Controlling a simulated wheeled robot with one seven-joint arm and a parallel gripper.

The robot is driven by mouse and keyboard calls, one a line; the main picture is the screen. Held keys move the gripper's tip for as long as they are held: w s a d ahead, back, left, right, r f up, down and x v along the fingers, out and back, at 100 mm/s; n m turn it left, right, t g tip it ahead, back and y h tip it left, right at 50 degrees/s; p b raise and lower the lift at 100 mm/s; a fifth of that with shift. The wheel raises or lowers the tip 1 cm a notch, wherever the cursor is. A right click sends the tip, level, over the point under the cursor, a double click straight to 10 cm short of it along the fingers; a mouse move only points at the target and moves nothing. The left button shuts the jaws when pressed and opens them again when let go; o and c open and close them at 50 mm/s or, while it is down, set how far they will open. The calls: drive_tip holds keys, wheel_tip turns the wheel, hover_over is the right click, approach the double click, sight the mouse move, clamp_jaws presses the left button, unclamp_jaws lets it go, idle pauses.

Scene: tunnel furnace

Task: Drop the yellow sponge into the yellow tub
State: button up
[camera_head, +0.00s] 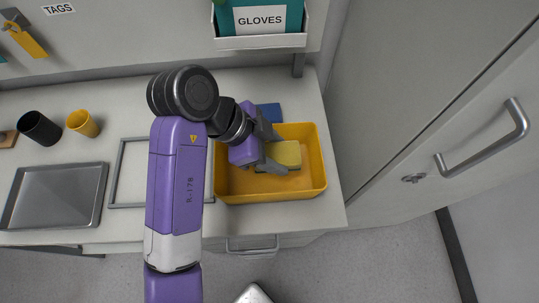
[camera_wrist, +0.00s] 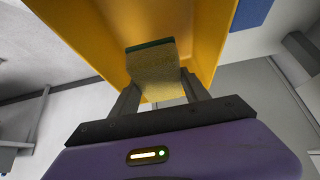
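The yellow sponge (camera_head: 285,154) with a dark green side is between the fingers of my gripper (camera_head: 270,148). The wrist view shows the sponge (camera_wrist: 152,72) with a finger against each side, so my gripper (camera_wrist: 160,88) is shut on it. The yellow tub (camera_head: 312,190) stands on the right end of the counter. My gripper reaches in over the tub from the left, and the sponge is within its walls as seen from above. The tub (camera_wrist: 215,30) also shows beyond the sponge in the wrist view. The gap between sponge and tub floor is hard to judge.
A blue item (camera_head: 268,112) lies behind the tub. Left of my arm are an empty frame (camera_head: 130,170), a metal tray (camera_head: 58,195), a black cup (camera_head: 40,128) and a yellow cup (camera_head: 83,123). A gloves bin (camera_head: 262,42) hangs above; a cabinet door (camera_head: 400,110) stands right.

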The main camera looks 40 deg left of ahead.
drive_tip(key=o, duration=0.5)
drive_tip(key=shift+c, duration=0.2)
drive_tip(key=shift+b+v, duration=0.6)
drive_tip(key=shift+v, duration=3.3)
